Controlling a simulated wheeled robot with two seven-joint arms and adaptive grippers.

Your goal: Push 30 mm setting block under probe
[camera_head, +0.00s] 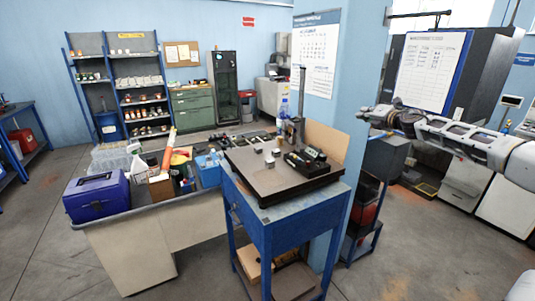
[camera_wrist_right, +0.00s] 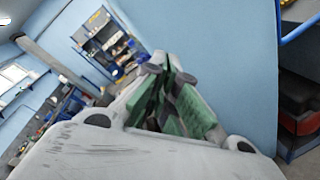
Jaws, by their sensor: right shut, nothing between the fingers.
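A dark surface plate (camera_head: 262,185) lies on a blue stand in the middle of the head view. Small grey blocks (camera_head: 270,163) sit on the plate; I cannot tell which is the 30 mm one. A stand with a tall post (camera_head: 302,90) rises at the plate's back edge; its probe tip is too small to make out. My right gripper (camera_head: 372,115) is at the right, well away from the plate and higher in the picture. In the right wrist view its green-padded fingers (camera_wrist_right: 172,98) are together and empty. My left gripper is not in view.
A black device (camera_head: 308,160) sits on the plate's right part. A brown board (camera_head: 325,140) stands behind it. A crowded bench with a blue toolbox (camera_head: 95,196) is at left. A blue pillar (camera_head: 352,60) stands behind the plate, near my right gripper. Open floor lies at lower right.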

